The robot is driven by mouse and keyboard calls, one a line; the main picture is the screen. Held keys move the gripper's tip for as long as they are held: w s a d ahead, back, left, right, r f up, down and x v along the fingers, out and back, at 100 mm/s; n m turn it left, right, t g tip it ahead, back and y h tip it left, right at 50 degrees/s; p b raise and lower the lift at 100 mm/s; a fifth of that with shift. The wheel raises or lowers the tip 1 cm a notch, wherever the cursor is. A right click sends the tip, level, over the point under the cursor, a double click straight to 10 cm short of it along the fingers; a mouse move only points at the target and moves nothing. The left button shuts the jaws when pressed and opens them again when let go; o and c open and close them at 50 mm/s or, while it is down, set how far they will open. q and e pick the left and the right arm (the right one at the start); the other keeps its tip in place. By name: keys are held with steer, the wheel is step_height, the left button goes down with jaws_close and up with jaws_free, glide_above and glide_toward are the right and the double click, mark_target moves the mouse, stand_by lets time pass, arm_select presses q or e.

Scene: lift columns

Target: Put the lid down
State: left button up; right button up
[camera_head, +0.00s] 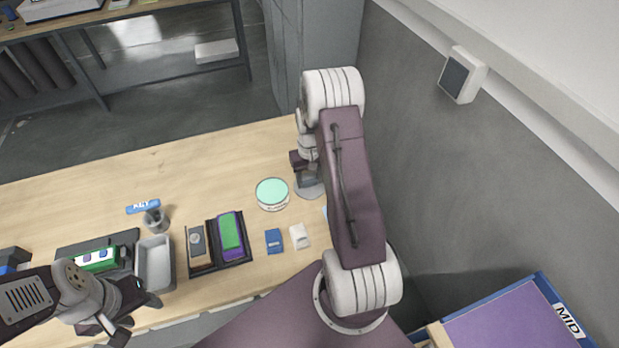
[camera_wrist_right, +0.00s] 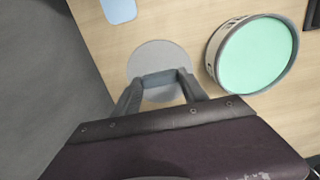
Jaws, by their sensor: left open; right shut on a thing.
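A round light-grey lid (camera_head: 313,193) is under my right gripper (camera_head: 307,178), at the right of the wooden table. In the right wrist view my right gripper (camera_wrist_right: 159,88) is shut on the lid's grey-blue bar handle (camera_wrist_right: 158,80), and the lid's disc (camera_wrist_right: 160,56) lies flat beyond it. I cannot tell whether the lid touches the table. A round white tub with a mint-green top face (camera_head: 272,192) stands just left of the lid, apart from it; it also shows in the wrist view (camera_wrist_right: 258,55). My left gripper (camera_head: 138,312) is open and empty at the front left.
A grey wall (camera_head: 440,180) borders the right. The table behind the tub is clear.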

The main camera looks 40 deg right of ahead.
mark_target(310, 181)
steer(key=shift+f, duration=0.2)
steer(key=o, duration=1.4)
steer(key=shift+c, duration=0.2)
step_height(310, 181, up, 12)
steer(key=r, duration=0.1)
steer(key=s+a+f+n+t, duration=0.1)
steer(key=s+a+f+n, duration=0.1)
steer(key=s+a, duration=1.1)
steer(key=a+n, duration=0.1)
steer(key=a, duration=0.3)
steer(key=shift+s+a+f, duration=0.15)
steer(key=shift+s+a, duration=0.1)
steer(key=shift+a, duration=0.05)
